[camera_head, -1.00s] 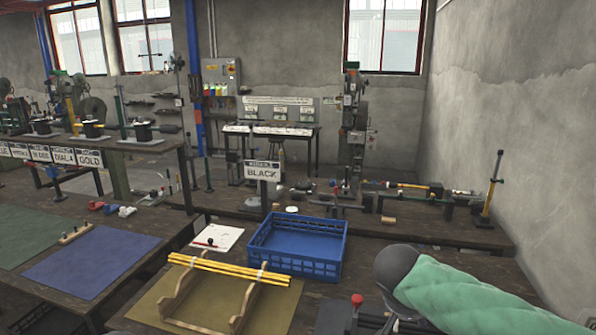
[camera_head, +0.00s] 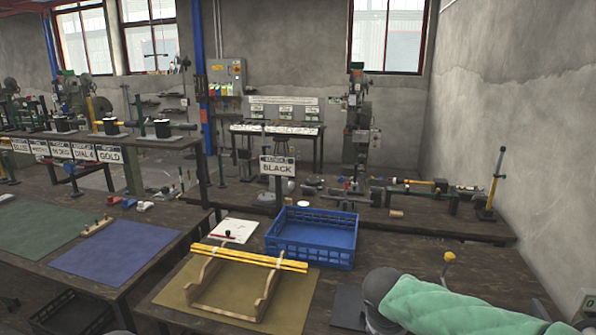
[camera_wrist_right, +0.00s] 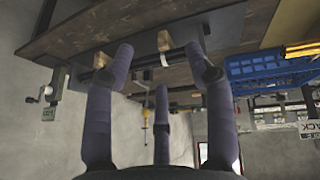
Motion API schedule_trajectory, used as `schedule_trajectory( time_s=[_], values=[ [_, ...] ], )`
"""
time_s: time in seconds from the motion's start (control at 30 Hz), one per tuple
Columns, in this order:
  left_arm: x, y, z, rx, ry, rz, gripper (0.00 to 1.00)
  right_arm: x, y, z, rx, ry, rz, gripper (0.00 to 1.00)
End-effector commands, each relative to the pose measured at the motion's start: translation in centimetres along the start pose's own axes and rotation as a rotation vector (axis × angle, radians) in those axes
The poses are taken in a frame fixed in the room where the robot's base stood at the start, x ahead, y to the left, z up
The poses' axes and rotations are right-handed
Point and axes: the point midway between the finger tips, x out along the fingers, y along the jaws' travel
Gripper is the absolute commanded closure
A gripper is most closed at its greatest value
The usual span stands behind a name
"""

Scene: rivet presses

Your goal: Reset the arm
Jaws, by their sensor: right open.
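My right arm (camera_head: 450,303) wears a mint-green padded sleeve and comes in at the lower right of the head view, with a dark grey rounded part at its left end. My right gripper (camera_wrist_right: 160,62) shows in the wrist view with three purple fingers spread apart and nothing between them. The wrist picture is upside down, with the bench surface at the top and the wall and floor side below. In the head view the right fingers cannot be made out. My left gripper is not in view.
A blue crate (camera_head: 313,237) stands right of a wooden rack (camera_head: 236,285) bearing yellow rods (camera_head: 250,257). A yellow-knobbed lever (camera_head: 448,258) rises just behind my sleeve. A BLACK sign (camera_head: 277,166) stands behind the crate. The blue mat (camera_head: 115,248) is mostly clear.

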Motion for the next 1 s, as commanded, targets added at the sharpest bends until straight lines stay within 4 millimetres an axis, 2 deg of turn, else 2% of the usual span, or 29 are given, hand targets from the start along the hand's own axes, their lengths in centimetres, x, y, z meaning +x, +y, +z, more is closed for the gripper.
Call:
schedule_trajectory(
  time_s=[0.17,0.27,0.4,0.6,0.8,0.9,1.0],
  values=[
    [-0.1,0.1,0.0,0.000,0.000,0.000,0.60,4.7,-3.2,2.6,-0.064,-0.081,-0.085,0.45],
    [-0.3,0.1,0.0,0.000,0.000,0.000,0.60,8.0,-5.6,5.0,-0.100,-0.140,-0.159,0.45],
    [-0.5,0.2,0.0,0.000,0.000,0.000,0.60,13.8,-9.8,10.5,-0.129,-0.245,-0.305,0.45],
    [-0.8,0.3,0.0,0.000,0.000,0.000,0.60,20.4,-14.4,19.5,-0.075,-0.358,-0.495,0.45],
    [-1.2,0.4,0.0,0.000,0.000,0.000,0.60,24.4,-16.5,28.3,0.050,-0.418,-0.581,0.45],
    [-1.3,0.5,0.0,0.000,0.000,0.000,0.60,25.6,-16.6,31.9,0.104,-0.433,-0.581,0.45],
    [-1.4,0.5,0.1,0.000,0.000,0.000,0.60,26.4,-16.4,34.5,0.143,-0.437,-0.566,0.45]
  ],
)
